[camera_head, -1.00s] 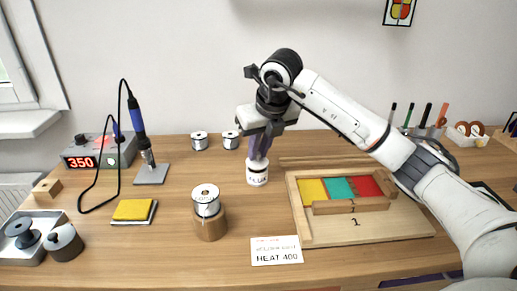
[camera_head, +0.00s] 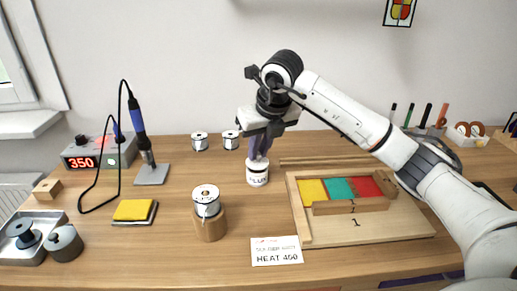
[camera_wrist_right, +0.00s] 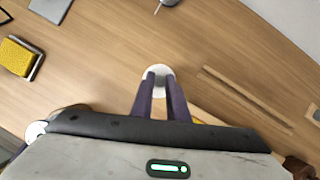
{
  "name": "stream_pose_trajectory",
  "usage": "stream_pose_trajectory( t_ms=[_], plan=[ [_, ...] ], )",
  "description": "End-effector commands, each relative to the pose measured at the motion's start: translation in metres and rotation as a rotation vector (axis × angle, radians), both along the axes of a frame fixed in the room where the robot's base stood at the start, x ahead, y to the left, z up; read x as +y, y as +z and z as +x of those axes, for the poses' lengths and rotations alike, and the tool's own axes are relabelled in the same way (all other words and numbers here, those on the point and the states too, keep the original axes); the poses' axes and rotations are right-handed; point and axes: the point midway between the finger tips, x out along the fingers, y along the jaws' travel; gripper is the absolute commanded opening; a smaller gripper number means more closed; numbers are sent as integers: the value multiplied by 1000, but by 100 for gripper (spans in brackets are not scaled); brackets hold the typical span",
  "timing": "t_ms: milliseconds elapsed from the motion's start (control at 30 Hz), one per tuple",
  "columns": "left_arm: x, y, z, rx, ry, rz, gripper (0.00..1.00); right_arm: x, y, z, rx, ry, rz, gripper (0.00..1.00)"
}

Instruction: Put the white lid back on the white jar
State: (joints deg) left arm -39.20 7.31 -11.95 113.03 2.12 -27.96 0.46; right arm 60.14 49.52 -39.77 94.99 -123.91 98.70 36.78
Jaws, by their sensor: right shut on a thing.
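The white jar (camera_head: 258,178), with dark lettering, stands upright on the wooden table near the middle. My right gripper (camera_head: 258,157) points down from above and is shut at the top of the jar, on the white lid (camera_head: 258,163). The lid sits at the jar's mouth; white against white, I cannot tell whether it is fully seated. In the right wrist view my right gripper's fingertips (camera_wrist_right: 158,76) close over a round white top (camera_wrist_right: 158,67), which hides the jar body. My left gripper does not show.
A wooden tray (camera_head: 415,228) with coloured panels lies right of the jar. Two spools (camera_head: 200,141) stand behind. The soldering station (camera_head: 100,154) is far left.

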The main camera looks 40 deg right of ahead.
Motion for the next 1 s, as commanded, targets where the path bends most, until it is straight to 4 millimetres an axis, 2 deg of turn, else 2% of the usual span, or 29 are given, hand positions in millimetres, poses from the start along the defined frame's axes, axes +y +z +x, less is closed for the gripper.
stream_pose_trajectory(
  t_ms=[400,1000],
  plan=[
    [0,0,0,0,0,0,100,0,-1,0,0,0,0,0],
    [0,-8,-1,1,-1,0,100,0,-12,0,0,0,-1,0]
  ],
)
